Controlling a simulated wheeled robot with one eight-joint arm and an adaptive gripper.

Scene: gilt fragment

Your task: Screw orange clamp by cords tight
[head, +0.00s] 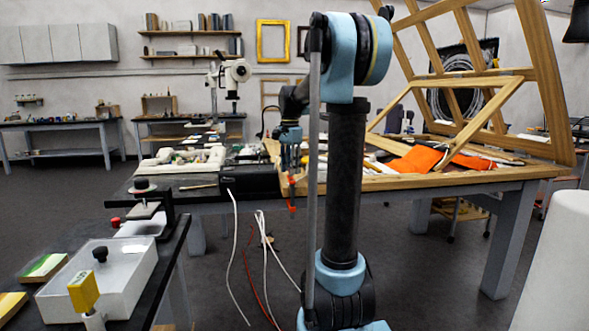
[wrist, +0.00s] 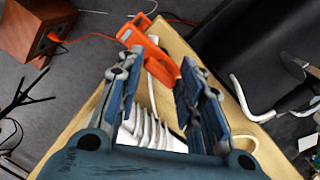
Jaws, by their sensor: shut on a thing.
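The orange clamp (wrist: 150,48) is at the corner of a wooden board or table edge in the wrist view. It also shows in the head view, small, at the table edge (head: 292,194). My gripper (wrist: 158,66) reaches down over it, with its two fingers on either side of an orange part of the clamp, shut on it. White cords (head: 236,262) and a red cord (head: 254,275) hang near the table's edge. The clamp's screw is not clear.
A wooden frame (head: 470,85) leans above the table's right side, with orange cloth (head: 415,160) beneath. A black roll (head: 250,181) lies left of the clamp. A side bench with a white box (head: 100,283) stands at front left. The wrist view shows a brown box (wrist: 38,28) below.

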